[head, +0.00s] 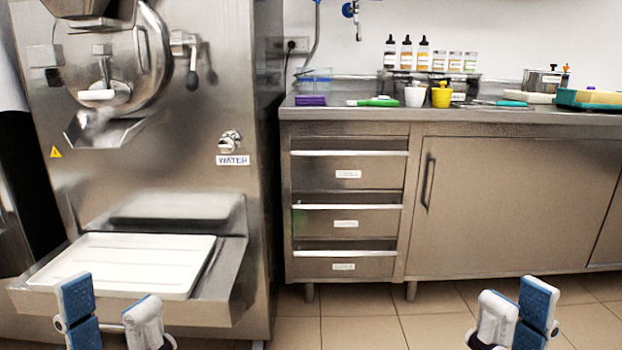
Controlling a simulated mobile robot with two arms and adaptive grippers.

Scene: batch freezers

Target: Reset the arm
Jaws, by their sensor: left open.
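My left gripper (110,318) shows at the bottom left of the head view, with a blue-padded finger and a white-grey finger spread apart. It is open and nothing shows between the fingers. It appears in front of the freezer's lower tray. My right gripper (514,318) shows at the bottom right, in front of the floor and below the cabinet. Its white-grey and blue fingers overlap in the picture, so how far it is open cannot be told. No object shows in it. The lower parts of both grippers are cut off by the picture's edge.
A steel batch freezer (130,190) stands left, with a white tray (125,262) on its shelf. A steel counter (510,120) holds bottles, cups and containers. Drawers (347,192) and a cabinet door (500,200) are below. Tiled floor (360,325) between the grippers is clear.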

